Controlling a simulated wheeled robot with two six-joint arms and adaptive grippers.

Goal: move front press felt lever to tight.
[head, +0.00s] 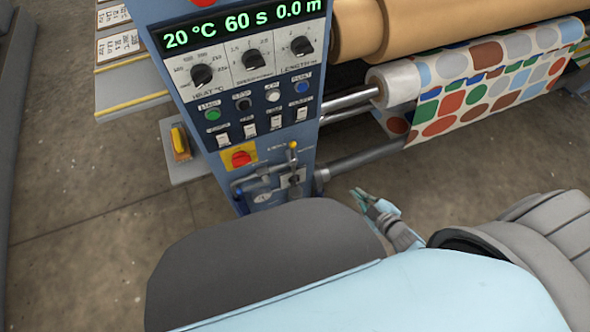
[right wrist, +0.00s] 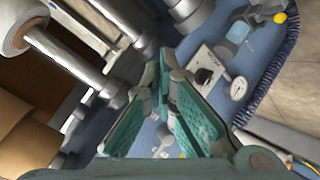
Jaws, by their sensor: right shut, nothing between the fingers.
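The lever with a yellow knob (head: 293,146) stands on the lower front of the blue press column, beside small labels too fine to read. In the right wrist view a yellow knob (right wrist: 280,17) shows at the upper right. My right gripper (head: 364,199) is to the right of the column and lower in the head view, apart from the lever. In the right wrist view its green-padded fingers (right wrist: 160,72) meet at the tips, shut and empty. My left gripper is not in view.
Steel rollers (head: 362,158) and patterned fabric (head: 480,95) extend right of the column. Open floor (head: 90,220) lies at the left.

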